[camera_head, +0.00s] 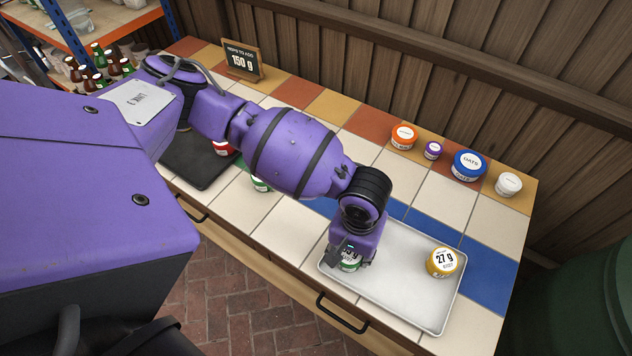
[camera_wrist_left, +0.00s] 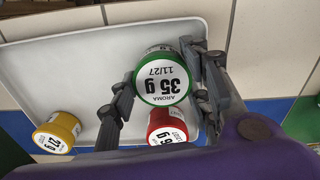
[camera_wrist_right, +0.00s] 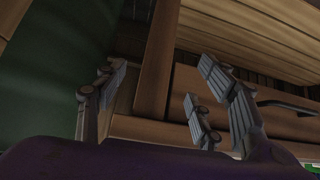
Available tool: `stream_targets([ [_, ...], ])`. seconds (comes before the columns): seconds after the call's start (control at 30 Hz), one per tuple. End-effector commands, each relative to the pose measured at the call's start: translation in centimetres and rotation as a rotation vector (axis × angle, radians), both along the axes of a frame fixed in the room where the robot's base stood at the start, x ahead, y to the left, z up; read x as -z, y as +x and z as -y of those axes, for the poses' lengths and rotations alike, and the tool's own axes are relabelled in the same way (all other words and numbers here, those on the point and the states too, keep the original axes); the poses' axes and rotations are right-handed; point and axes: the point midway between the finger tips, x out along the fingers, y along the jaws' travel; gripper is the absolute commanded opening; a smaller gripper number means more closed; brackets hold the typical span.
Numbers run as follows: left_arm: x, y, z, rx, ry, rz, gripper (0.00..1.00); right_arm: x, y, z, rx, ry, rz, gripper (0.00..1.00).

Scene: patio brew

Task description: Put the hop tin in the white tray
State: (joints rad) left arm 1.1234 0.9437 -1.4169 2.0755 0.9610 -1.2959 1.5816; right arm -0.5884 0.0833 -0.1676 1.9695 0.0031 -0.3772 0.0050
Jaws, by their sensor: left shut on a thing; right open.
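My left gripper (camera_head: 352,258) is shut on a green-lidded tin (camera_head: 349,265) over the left end of the white tray (camera_head: 395,303). In the left wrist view this tin (camera_wrist_left: 161,85) reads "AROMA 35 g" and sits between the fingers of the left gripper (camera_wrist_left: 158,78). I cannot tell whether it touches the tray floor. A yellow tin (camera_head: 441,262) marked 27 g stands in the tray at the right. A red-lidded tin (camera_wrist_left: 167,127) shows beside the held tin in the left wrist view. My right gripper (camera_wrist_right: 155,78) is open and empty, away from the tray.
A dark mat (camera_head: 193,160) with a red tin (camera_head: 222,147) lies at the left; another green tin (camera_head: 261,185) is partly behind my arm. Orange (camera_head: 404,137), small purple (camera_head: 433,150), blue "OATS" (camera_head: 468,165) and white (camera_head: 508,184) tubs line the back. A "150 g" sign (camera_head: 241,62) stands behind.

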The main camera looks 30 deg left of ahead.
Motion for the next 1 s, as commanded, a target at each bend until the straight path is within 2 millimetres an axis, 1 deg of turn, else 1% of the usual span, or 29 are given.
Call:
stream_targets([
  [0.07,0.2,0.0,0.0,0.000,-0.001,0.001,0.18,-0.1,0.1,-0.1,0.001,0.001,0.002,0.63],
  [0.1,0.2,0.1,0.1,0.001,-0.001,0.002,0.45,-0.1,0.1,-0.1,0.001,0.002,0.002,0.63],
  [0.23,0.2,0.0,0.0,0.001,-0.001,0.001,0.62,0.0,0.0,-0.3,0.000,0.005,0.000,0.63],
  [0.53,0.2,0.1,0.0,0.001,0.000,0.001,0.63,0.1,-0.1,-0.5,-0.002,0.007,-0.003,0.63],
  [0.63,-0.1,0.1,0.0,0.001,0.000,0.001,0.63,0.3,-0.3,-0.4,-0.002,0.007,-0.007,0.63],
  [0.77,-2.2,0.2,0.0,0.001,-0.001,0.005,0.63,-0.3,0.2,-0.4,-0.002,0.007,0.002,0.63],
  [1.0,-7.6,0.3,0.1,0.001,-0.002,0.008,0.63,-1.2,0.7,-0.4,-0.007,0.008,0.014,0.63],
])
